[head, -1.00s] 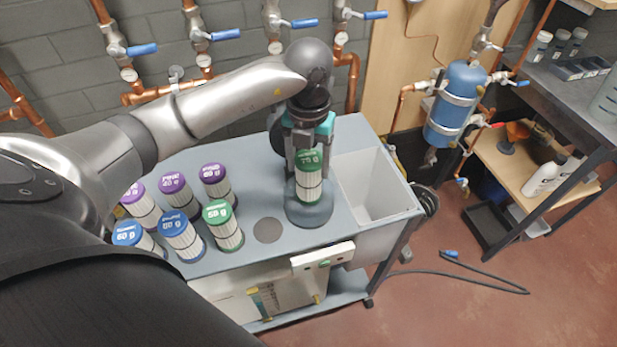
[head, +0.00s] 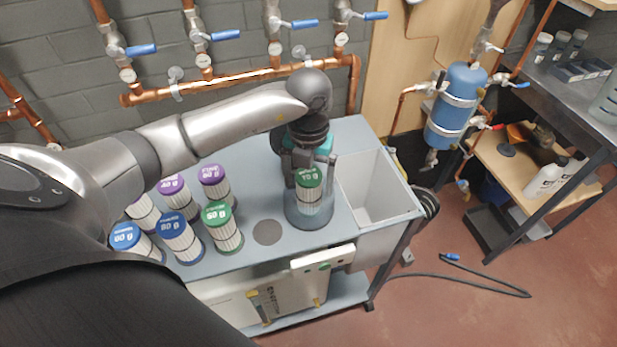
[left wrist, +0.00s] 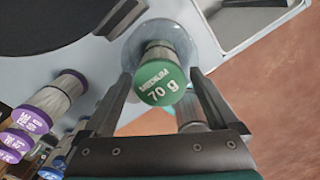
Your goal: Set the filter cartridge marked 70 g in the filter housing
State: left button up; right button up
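The filter cartridge marked 70 g (head: 309,178) has a green cap and a white pleated body. Its label also reads clearly in the left wrist view (left wrist: 160,84). The clear filter housing (head: 308,216) stands on the grey cart top under the gripper. In the left wrist view, the housing (left wrist: 188,45) is behind the cap. My right gripper is not in view.
Several other cartridges stand at the left, including a green-capped one (head: 216,214), blue-capped ones (head: 174,226) and purple-capped ones (head: 210,174). A white open bin (head: 366,186) is right of the housing. A flat dark disc (head: 267,231) lies between. Copper pipes run behind.

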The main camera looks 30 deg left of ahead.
pick_arm(q)
jog(key=shift+r, duration=0.15)
notch_tip(320, 180, up, 12)
jog(key=shift+r+p, duration=0.1)
jog(key=shift+p, duration=0.75)
